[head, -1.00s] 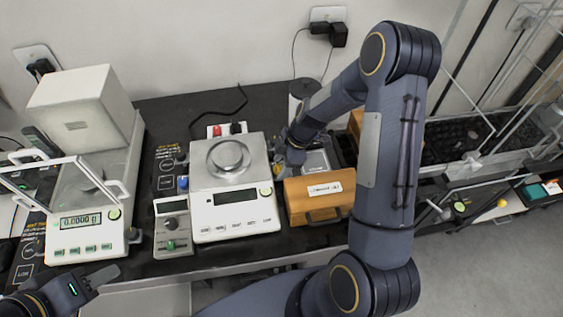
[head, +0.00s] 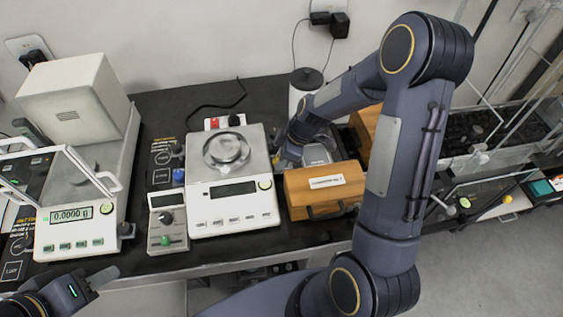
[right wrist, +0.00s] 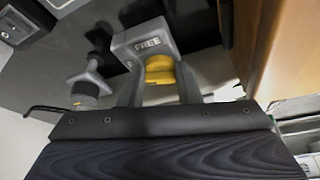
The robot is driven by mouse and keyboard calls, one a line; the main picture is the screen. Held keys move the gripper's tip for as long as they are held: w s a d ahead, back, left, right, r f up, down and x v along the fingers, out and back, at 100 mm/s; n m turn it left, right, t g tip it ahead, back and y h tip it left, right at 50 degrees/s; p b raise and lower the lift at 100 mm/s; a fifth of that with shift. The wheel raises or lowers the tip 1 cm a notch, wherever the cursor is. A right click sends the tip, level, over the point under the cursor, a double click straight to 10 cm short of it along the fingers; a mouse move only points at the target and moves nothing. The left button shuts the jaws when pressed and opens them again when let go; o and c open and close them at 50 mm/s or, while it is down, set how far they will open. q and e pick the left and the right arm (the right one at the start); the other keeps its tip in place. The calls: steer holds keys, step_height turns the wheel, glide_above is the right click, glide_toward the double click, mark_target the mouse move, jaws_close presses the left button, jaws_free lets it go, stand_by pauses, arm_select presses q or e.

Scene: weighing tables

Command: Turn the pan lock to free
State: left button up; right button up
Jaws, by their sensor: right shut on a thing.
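In the right wrist view, a grey piece marked FREE (right wrist: 148,42) stands above a yellow part (right wrist: 159,70), which I take to be the pan lock's knob. My right gripper (right wrist: 160,88) has its two grey fingers on either side of the yellow part and is shut on it. In the head view my right gripper (head: 288,158) is between the middle balance (head: 232,205) and a wooden box; my own wrist hides the lock there. My left gripper (head: 104,278) hangs at the lower left, away from everything; its jaw gap is unclear.
The wooden box (head: 322,190) is close to the right of my right gripper. A grey control box (head: 166,222) with a green knob stands left of the middle balance. A glass-doored balance (head: 75,235) is at the left. A white canister (head: 305,88) stands behind.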

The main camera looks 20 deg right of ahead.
steer(key=shift+m, duration=0.6)
steer(key=o, duration=1)
